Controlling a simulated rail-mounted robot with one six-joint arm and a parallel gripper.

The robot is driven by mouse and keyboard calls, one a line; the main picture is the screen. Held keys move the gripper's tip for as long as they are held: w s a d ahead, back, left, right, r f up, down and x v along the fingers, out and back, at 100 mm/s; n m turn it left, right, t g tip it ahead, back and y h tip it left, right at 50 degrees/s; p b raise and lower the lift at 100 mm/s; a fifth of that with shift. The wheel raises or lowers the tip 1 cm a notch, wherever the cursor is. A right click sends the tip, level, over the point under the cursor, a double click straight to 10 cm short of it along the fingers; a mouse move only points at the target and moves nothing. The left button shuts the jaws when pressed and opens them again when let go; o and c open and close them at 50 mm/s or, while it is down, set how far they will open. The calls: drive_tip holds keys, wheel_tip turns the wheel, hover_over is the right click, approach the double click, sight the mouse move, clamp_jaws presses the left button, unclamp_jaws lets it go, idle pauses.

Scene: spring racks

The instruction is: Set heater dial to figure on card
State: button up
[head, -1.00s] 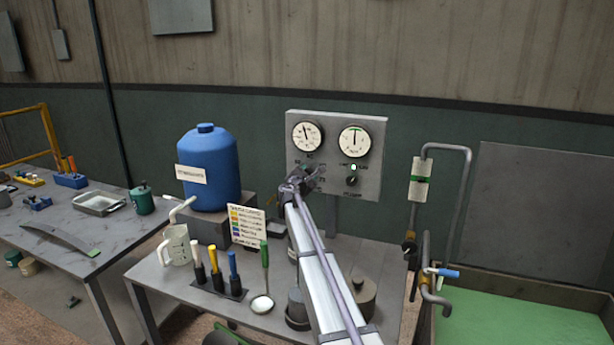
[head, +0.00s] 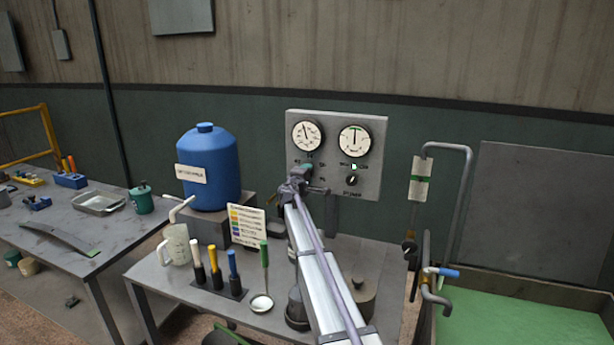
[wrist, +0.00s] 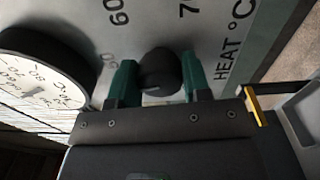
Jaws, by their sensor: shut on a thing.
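The grey control panel (head: 336,200) stands on the bench with two gauges in its upper half. The black heater dial (wrist: 158,72) sits between my gripper's green fingers in the wrist view. My gripper (wrist: 159,80) is shut on it. Figures 50, 60 and 70 and the words HEAT °C are printed around the dial. Its pointer is not clear. In the head view my gripper (head: 305,173) covers the dial at the panel's lower left. A card (head: 245,222) with coloured rows stands on the bench. Its writing is too small to read.
A second black knob (head: 351,180) is on the panel, right of my gripper, below a lit green lamp (head: 354,166). A blue tank (head: 207,170), a jug (head: 178,246) and several coloured-handled tools crowd the bench's left. Pipework (head: 462,200) stands to the right.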

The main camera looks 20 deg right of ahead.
drive_tip(key=shift+m, duration=1.2)
drive_tip(key=o, duration=0.9)
drive_tip(key=shift+o, duration=0.2)
drive_tip(key=v, duration=1)
drive_tip(key=shift+s+a, duration=0.25)
drive_tip(key=shift+a, duration=0.1)
drive_tip(key=shift+f, duration=0.1)
